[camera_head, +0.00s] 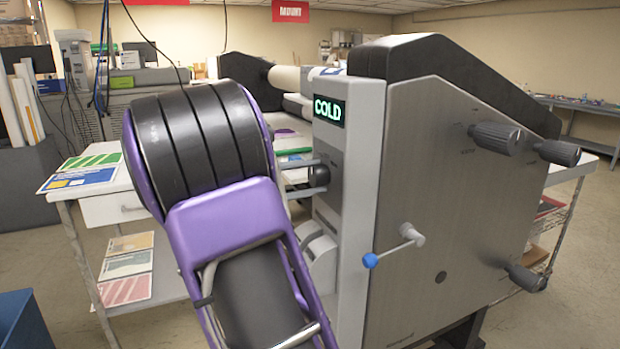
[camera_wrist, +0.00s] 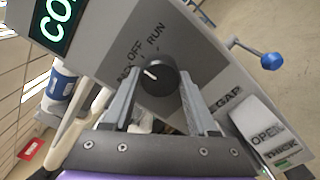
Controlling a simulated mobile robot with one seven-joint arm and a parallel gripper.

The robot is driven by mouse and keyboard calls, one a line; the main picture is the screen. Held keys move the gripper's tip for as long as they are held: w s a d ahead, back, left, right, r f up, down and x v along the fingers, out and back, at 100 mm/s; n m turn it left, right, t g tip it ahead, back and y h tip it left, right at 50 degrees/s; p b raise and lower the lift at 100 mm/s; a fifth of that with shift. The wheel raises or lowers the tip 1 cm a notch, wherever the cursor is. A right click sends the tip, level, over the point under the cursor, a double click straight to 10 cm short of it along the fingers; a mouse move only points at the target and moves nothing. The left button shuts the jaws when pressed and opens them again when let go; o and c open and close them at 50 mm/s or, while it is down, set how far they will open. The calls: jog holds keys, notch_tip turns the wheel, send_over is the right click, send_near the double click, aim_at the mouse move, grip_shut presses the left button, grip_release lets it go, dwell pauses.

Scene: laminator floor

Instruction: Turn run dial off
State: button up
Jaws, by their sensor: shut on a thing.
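The run dial (camera_wrist: 160,76) is a round black knob with a white pointer mark, on the laminator's grey control panel (camera_wrist: 112,38). OFF and RUN are printed above it, and a third label at its left is partly hidden by a finger. The mark points left and slightly up, between OFF and that label; I cannot tell its exact setting. My gripper (camera_wrist: 157,88) has one finger on each side of the dial and is shut on it. In the head view, my gripper (camera_head: 308,176) reaches the panel from the left, below the lit COLD display (camera_head: 329,111).
A crank with a blue knob (camera_head: 370,261) sticks out of the laminator's side plate (camera_head: 450,220), with dark knobs farther right. A GAP label and an OPEN/THICK part (camera_wrist: 262,130) lie beside the dial. A side table with printed sheets (camera_head: 90,165) stands at left.

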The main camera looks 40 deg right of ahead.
jog(key=o, duration=1.4)
jog(key=shift+a, duration=0.1)
jog(key=p+v, duration=0.1)
jog(key=v, duration=1.6)
jog(key=shift+w+a+p, duration=0.1)
jog(key=shift+w+p, duration=0.05)
jog(key=shift+p, duration=0.25)
